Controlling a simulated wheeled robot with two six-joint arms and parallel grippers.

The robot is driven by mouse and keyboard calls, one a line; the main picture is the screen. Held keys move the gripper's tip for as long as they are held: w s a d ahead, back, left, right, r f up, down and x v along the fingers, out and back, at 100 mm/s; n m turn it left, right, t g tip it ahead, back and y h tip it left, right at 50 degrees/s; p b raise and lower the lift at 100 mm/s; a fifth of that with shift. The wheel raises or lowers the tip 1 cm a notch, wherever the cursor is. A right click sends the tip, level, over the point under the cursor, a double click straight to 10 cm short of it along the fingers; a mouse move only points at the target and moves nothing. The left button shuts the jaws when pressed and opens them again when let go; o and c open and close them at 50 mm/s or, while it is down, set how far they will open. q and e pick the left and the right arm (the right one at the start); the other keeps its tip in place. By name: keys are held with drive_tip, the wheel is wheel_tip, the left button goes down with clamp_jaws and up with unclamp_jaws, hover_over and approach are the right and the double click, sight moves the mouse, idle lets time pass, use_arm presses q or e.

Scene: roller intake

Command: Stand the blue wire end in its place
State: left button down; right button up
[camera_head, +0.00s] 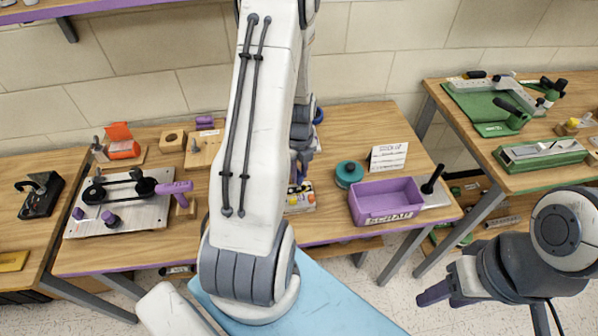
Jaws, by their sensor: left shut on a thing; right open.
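My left arm reaches over the middle of the wooden workbench and hides much of it. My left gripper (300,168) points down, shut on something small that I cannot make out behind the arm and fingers. Just below it is a small pale block (301,203) with yellow, red and dark coloured bits on it, partly hidden by the arm. I cannot pick out the blue wire end for certain. A blue rounded thing (319,115) shows behind the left gripper. My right gripper (436,294) is open and empty, low at the right, in front of the bench.
Right of the block stand a teal round container (349,173), a white sign (389,157) and a purple bin (387,217). At the left are a metal plate fixture (125,214) and a wooden block with a hole (172,141). A side table (535,175) holds green fixtures.

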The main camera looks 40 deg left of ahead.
use_arm(q)
drive_tip(key=shift+f+b, duration=0.85)
drive_tip(key=shift+f, duration=0.55)
drive_tip(key=c, duration=0.6)
unclamp_jaws()
drive_tip(key=shift+r, duration=0.1)
